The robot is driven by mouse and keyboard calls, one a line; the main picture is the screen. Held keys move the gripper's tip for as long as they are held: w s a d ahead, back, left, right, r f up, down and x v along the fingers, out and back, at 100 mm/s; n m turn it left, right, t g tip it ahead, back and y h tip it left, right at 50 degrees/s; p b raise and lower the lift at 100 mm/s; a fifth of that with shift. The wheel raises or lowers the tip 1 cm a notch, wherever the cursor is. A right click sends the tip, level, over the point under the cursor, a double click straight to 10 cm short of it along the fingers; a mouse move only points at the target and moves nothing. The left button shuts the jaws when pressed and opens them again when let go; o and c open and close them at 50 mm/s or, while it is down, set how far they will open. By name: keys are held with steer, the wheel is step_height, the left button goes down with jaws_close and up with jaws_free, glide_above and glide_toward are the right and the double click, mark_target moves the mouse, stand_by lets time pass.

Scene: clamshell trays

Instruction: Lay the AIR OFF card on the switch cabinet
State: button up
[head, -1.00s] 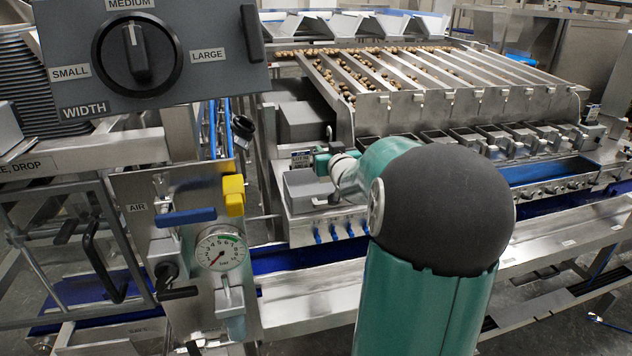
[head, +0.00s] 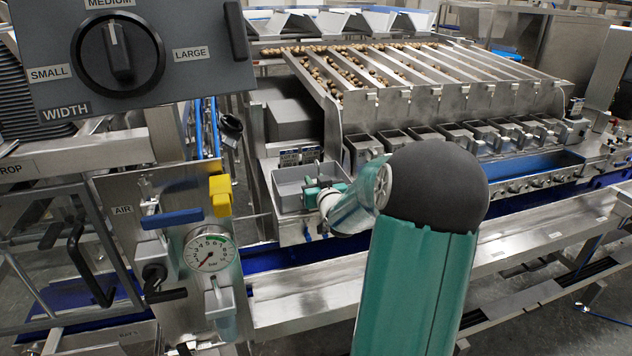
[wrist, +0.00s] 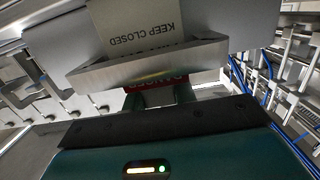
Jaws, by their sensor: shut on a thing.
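The card (wrist: 140,22) is a grey-beige plate, upside down in the wrist view, reading KEEP CLOSED, with a red DANGER strip near the jaws. A pale metal bar crosses it and hides most of its middle line. My gripper (head: 317,188) is shut on the card at its red end. A grey surface (wrist: 220,25) lies behind the card in the wrist view. I cannot tell whether the card touches it. The card is not clear in the head view.
The valve panel (head: 120,235) with blue lever, yellow block and gauge (head: 209,249) stands at left. A WIDTH dial panel (head: 200,85) fills the upper left. The sorting machine (head: 430,110) with its row of metal cups is behind my arm. A steel rail (head: 300,300) runs in front.

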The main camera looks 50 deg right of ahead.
steer(key=o, duration=1)
steer(key=shift+r, duration=0.15)
steer(key=v, duration=1.1)
steer(key=shift+o, duration=0.4)
steer(key=shift+s+a, duration=0.15)
steer(key=shift+s, duration=0.2)
steer(key=shift+t+h, duration=0.3)
steer(key=shift+t, duration=0.3)
steer(key=x, duration=0.3)
steer(key=f+x, duration=0.1)
steer(key=x, duration=0.7)
steer(key=shift+f, duration=0.2)
